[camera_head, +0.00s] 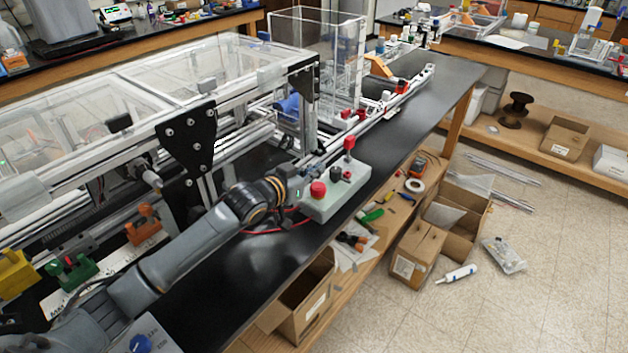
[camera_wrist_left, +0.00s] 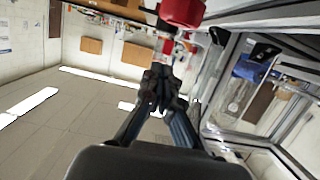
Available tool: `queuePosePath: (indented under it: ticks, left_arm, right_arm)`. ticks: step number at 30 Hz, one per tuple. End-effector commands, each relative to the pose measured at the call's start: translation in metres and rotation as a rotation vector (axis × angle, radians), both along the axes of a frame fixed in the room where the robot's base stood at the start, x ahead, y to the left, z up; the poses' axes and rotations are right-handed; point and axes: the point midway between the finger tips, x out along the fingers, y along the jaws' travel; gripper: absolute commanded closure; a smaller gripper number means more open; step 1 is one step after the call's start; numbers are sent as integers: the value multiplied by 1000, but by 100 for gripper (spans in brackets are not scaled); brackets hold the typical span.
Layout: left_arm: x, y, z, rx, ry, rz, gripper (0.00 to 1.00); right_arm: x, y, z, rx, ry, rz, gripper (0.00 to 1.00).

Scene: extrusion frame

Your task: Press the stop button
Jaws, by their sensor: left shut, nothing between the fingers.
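A red mushroom button (camera_head: 318,189) sits on top of a grey-green control box (camera_head: 322,207) at the bench's edge. A second, taller red part (camera_head: 349,143) and a small black knob (camera_head: 336,173) stand on the box's far side. In the left wrist view a large red button (camera_wrist_left: 182,12) shows at the top, beyond the fingertips. My left gripper (camera_head: 312,168) is shut and empty, just behind and beside the red mushroom button in the head view. In the left wrist view its fingertips (camera_wrist_left: 162,84) are together, apart from the red button. My right gripper is not in view.
An aluminium frame with clear panels (camera_head: 205,65) stands close left of my arm. Red cables (camera_head: 265,230) run by the box. The black bench top (camera_head: 250,265) is clear in front. Tools and cardboard boxes (camera_head: 418,250) lie on the lower shelf and floor at right.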

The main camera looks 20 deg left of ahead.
Motion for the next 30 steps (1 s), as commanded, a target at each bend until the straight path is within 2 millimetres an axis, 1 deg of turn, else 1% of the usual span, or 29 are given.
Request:
queuePosePath:
  ticks: [1,3,7,12,20,26,30]
  left_arm:
    - [-2,1,-12,2,10,1,100]
    - [-3,1,-22,1,8,1,100]
    - [-3,1,-34,0,5,1,100]
    - [-3,1,-40,0,3,1,100]
    - [-3,1,-40,0,4,0,100]
    - [-3,1,-61,0,6,0,100]
    - [-4,1,-64,3,12,0,100]
  right_arm:
    - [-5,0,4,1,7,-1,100]
    - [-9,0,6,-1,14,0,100]
    - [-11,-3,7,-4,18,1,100]
    - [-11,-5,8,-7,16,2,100]
    - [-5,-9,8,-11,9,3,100]
    - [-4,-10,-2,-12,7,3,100]
    - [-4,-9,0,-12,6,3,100]
